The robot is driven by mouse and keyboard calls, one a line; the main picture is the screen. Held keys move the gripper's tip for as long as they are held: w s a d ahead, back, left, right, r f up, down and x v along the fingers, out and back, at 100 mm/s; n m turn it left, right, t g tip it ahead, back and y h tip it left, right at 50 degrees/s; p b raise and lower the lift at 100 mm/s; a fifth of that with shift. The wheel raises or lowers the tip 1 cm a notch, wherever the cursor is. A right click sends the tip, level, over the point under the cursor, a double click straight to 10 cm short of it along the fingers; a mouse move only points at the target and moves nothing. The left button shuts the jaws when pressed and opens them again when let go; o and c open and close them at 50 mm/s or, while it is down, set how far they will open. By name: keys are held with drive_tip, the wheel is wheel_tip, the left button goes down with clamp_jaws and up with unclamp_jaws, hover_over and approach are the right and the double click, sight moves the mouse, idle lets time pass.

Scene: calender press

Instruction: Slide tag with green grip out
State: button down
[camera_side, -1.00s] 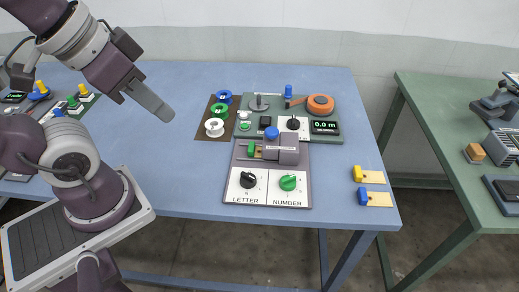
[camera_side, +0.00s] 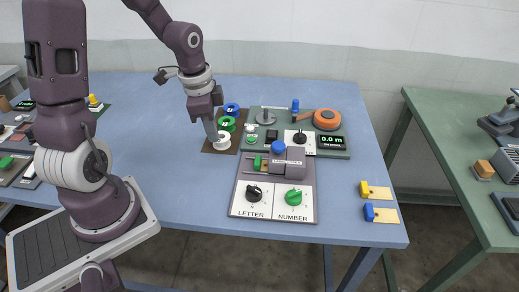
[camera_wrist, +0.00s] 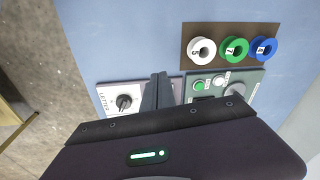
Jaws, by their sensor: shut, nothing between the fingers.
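The tag's green grip (camera_side: 257,163) sticks out at the left side of the purple-grey press block (camera_side: 288,162) on the panel with the letter and number dials. The block has a blue knob (camera_side: 278,147) on top. My gripper (camera_side: 212,134) is shut and empty, pointing down beside the white spool, left of the green grip and apart from it. In the wrist view my shut fingers (camera_wrist: 159,82) cover part of the panel, and I cannot make out the green grip there.
White (camera_side: 221,141), green (camera_side: 227,124) and blue (camera_side: 232,109) spools sit on a brown mat. A green panel (camera_side: 337,144) with an orange reel (camera_side: 327,119) stands behind the press. Yellow-grip (camera_side: 376,191) and blue-grip (camera_side: 382,214) tags lie at the right. The table's left middle is clear.

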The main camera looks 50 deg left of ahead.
sight(260, 158)
drive_tip(key=shift+m+h, duration=0.7)
drive_tip(key=shift+h, duration=0.1)
drive_tip(key=f, duration=0.2)
drive_tip(key=a+f, duration=0.1)
drive_tip(key=f, duration=0.1)
drive_tip(key=w+f, duration=0.1)
drive_tip(key=f, duration=0.1)
drive_tip(key=shift+a+f, duration=0.1)
drive_tip(key=shift+a, duration=0.25)
drive_tip(key=w+d, duration=0.8)
drive_tip(key=w, duration=0.1)
drive_tip(key=shift+s+f, duration=0.15)
drive_tip(key=shift+f, duration=0.7)
drive_tip(key=shift+s+a, duration=0.1)
